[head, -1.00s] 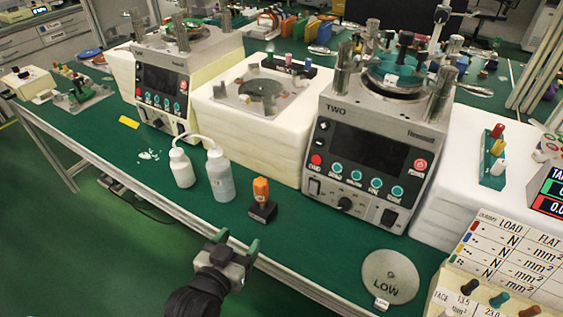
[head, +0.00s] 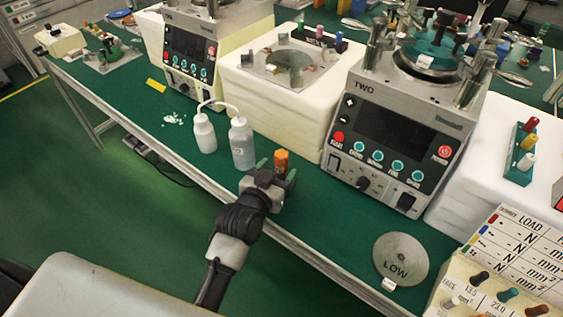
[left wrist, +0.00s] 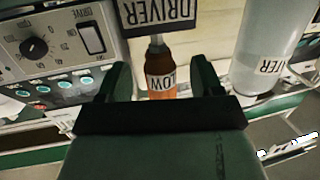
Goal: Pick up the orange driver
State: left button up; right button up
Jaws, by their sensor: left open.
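The orange driver (head: 281,160) stands upright at the table's front, its lower part hidden behind my left gripper (head: 273,170) in the head view. In the left wrist view the driver (left wrist: 160,75) shows an orange handle marked "LOW", with its shaft at a dark block (left wrist: 160,12) labelled "DRIVER". My left gripper (left wrist: 160,82) is open, with a green finger on each side of the handle. I cannot tell whether either finger touches it. My right gripper is not in view.
A bottle (head: 242,145) stands close left of the driver, with another bottle (head: 204,133) beyond it. The lapping machine (head: 400,135) stands to the right. A round "LOW" plate (head: 400,258) lies near the front edge. Green table is clear between plate and gripper.

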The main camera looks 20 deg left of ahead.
pick_arm(q)
jog(key=shift+w, duration=0.25)
jog(key=c, duration=1.1)
jog(key=shift+o, duration=0.2)
